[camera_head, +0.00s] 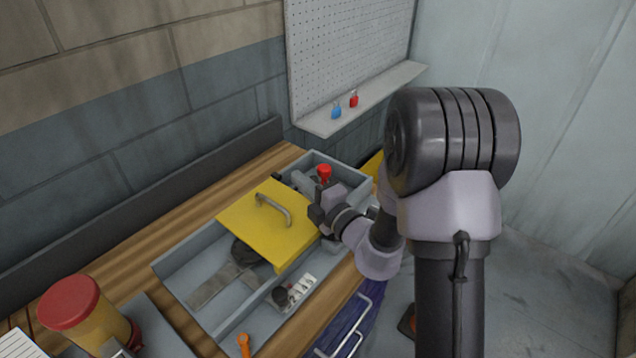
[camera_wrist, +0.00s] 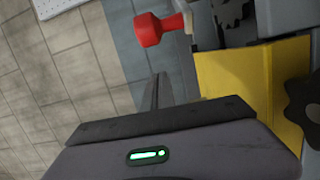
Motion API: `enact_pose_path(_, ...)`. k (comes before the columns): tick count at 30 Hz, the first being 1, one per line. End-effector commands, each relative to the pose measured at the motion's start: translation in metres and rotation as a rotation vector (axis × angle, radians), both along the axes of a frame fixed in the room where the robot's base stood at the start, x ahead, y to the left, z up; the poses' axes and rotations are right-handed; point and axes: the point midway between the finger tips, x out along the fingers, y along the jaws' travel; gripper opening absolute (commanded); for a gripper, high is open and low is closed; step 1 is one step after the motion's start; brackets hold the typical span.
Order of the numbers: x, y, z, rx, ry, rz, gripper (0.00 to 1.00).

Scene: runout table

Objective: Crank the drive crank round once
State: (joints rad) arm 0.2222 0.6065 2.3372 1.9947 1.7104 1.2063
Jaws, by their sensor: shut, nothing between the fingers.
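The drive crank's red knob (camera_head: 324,171) stands up at the far end of the bench, by a grey housing box. My gripper (camera_head: 318,208) is shut and empty, just below and in front of the knob in the head view. A gap shows between knob and gripper body in the wrist view. My wrist hides part of the crank, and the fingertips are hard to make out.
A yellow cover (camera_head: 262,228) with a grey handle (camera_head: 273,208) lies over part of a grey tray (camera_head: 170,268) beside my gripper. A red-topped canister (camera_head: 70,300) stands front left. A shelf (camera_head: 380,98) with blue and red padlocks is on the wall behind.

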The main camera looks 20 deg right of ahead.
Motion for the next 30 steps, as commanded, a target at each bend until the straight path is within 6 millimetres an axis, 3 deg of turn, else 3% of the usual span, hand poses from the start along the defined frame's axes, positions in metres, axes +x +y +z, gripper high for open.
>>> enact_pose_path(3, 0.001, -0.023, -0.004, -0.001, -0.002, -0.004, 0.00)
enact_pose_path(8, 0.001, -0.038, -0.003, -0.001, -0.002, -0.002, 0.00)
enact_pose_path(30, 0.000, -0.047, -0.001, -0.002, 0.000, 0.059, 0.00)
